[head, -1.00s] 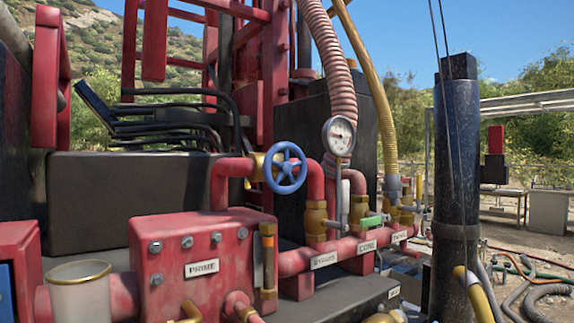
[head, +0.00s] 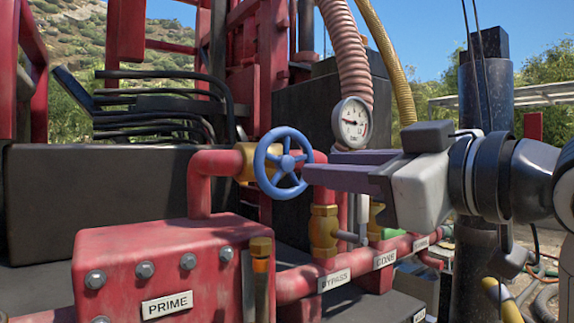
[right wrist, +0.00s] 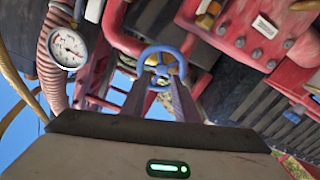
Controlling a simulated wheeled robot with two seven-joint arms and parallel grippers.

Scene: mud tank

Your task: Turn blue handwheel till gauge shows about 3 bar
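The blue handwheel (head: 284,141) stands upright on a brass valve on the red pipe, in the middle of the head view. It also shows in the right wrist view (right wrist: 161,48), beyond my fingers. My right gripper (head: 314,168) reaches in from the right, fingertips close to the wheel's right rim. In the right wrist view its two fingers (right wrist: 159,84) are apart with the near rim around their tips; contact is unclear. The white round gauge (head: 352,122) has its needle pointing left; its numbers are too small to read. It also shows in the right wrist view (right wrist: 68,47).
A red box labelled PRIME (head: 167,305) stands in front below the wheel. A red pipe with label plates (head: 334,278) runs under my right arm. A ribbed hose (head: 353,60) rises behind the gauge. A dark post (head: 484,80) stands behind my right arm.

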